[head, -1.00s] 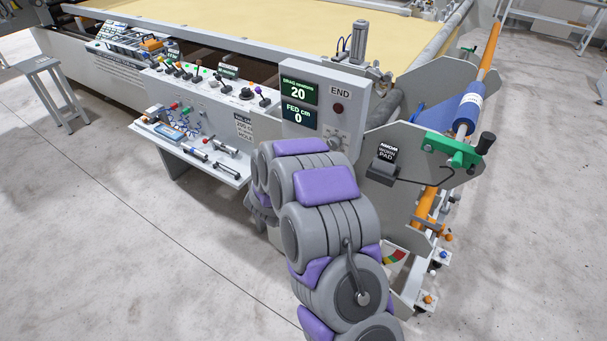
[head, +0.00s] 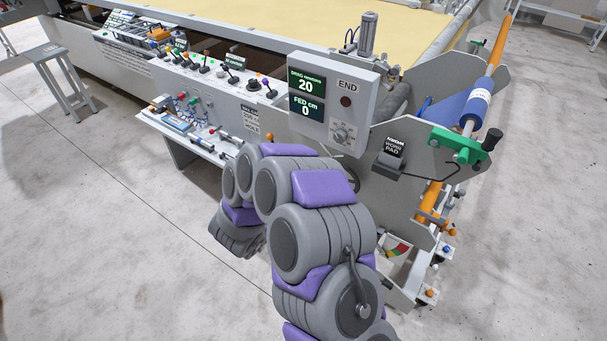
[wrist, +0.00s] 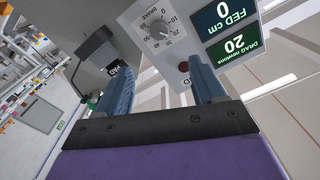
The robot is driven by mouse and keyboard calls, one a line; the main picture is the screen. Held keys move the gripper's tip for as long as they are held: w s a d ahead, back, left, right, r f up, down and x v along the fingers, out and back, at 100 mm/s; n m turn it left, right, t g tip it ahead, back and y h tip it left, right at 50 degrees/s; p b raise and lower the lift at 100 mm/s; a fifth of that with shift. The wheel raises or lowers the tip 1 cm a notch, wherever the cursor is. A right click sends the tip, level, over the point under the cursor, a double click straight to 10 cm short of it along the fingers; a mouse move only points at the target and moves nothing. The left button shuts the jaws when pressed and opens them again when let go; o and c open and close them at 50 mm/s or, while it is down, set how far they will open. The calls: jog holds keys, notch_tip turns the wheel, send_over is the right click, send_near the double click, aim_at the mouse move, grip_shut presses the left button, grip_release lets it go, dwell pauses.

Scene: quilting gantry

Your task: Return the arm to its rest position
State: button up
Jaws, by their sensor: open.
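My arm, grey with purple pads, rises from the bottom of the head view and is folded, with part of it bulging out to the left beside the machine's tool shelf (head: 190,137). My gripper is hidden in the head view. In the wrist view, my gripper (wrist: 160,72) shows two blue fingers set wide apart with nothing between them. Beyond them, the control box (wrist: 178,35) with its dial and displays appears upside down. The same control box (head: 363,83) stands beyond my arm in the head view, reading drag 20 and fed 0.
A lever panel (head: 215,88) is at left. A stool (head: 58,75) stands far left. Open floor lies at lower left.

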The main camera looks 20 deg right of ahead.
dwell(0.3)
jog(key=w+a+r+n+t+y, duration=0.1)
jog(key=w+a+n+y, duration=0.1)
jog(key=a+y, duration=0.3)
jog(key=w+a+r+n+y, duration=0.2)
jog(key=w+a+y, duration=0.1)
jog(key=a+y, duration=0.25)
jog(key=s+a+r+n+g+y, duration=0.35)
jog(key=s+a+n+y, duration=0.3)
jog(key=s+a, duration=0.25)
jog(key=s+d+n+g+h, duration=0.1)
jog(key=s+d+g, duration=0.2)
jog(key=s, duration=0.8)
jog(key=s+d+n+g+h+b, duration=0.1)
jog(key=s+d+g, duration=0.3)
jog(key=s, duration=0.8)
jog(key=s+d+n+g, duration=0.2)
jog(key=s+d, duration=0.5)
jog(key=s, duration=0.5)
jog(key=shift+s+d+r+n+g+h+b, duration=0.2)
jog(key=shift+r+n+g+h+b, duration=0.15)
jog(key=shift+g, duration=0.3)
jog(key=shift+a, duration=0.1)
